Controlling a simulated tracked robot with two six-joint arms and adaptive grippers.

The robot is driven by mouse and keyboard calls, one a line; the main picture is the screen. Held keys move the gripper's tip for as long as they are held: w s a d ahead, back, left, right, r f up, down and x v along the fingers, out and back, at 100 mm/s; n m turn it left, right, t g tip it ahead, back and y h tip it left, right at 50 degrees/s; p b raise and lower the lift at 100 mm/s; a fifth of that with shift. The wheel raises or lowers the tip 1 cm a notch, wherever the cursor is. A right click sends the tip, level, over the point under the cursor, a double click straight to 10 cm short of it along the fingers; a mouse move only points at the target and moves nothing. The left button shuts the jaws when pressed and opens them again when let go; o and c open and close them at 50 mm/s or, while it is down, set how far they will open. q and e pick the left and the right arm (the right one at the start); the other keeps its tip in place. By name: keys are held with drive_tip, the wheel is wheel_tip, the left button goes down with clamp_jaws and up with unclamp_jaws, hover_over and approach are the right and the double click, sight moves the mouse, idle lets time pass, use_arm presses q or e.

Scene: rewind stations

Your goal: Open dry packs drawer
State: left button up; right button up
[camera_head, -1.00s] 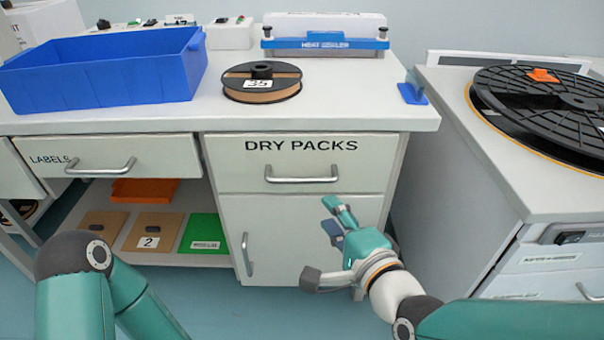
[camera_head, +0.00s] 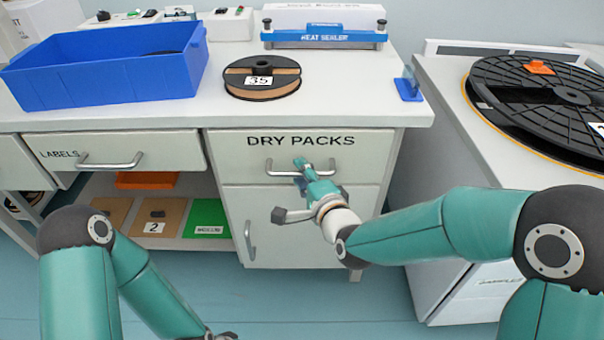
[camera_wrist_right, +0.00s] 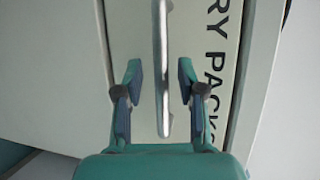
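The dry packs drawer (camera_head: 370,147) is shut, with its name in black letters across the front. Its silver bar handle (camera_head: 284,172) runs sideways below the letters. My right gripper (camera_head: 302,165) is at the handle. In the right wrist view the right gripper (camera_wrist_right: 157,80) is open, with one finger on each side of the handle (camera_wrist_right: 161,60) and a gap to each. The drawer front (camera_wrist_right: 205,60) fills much of that view. My left arm is at the lower left of the head view; its gripper is mostly cut off at the bottom edge, so its fingers do not show clearly.
The labels drawer (camera_head: 175,152) is to the left, above a shelf with brown and green packs. A blue bin (camera_head: 110,80), a reel marked 35 (camera_head: 262,78) and the heat sealer (camera_head: 324,37) stand on the worktop. A cabinet with a large black reel (camera_head: 540,90) is at the right.

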drive_tip(key=shift+w, duration=0.2)
clamp_jaws()
drive_tip(key=shift+a+f, duration=0.1)
drive_tip(key=shift+f, duration=0.05)
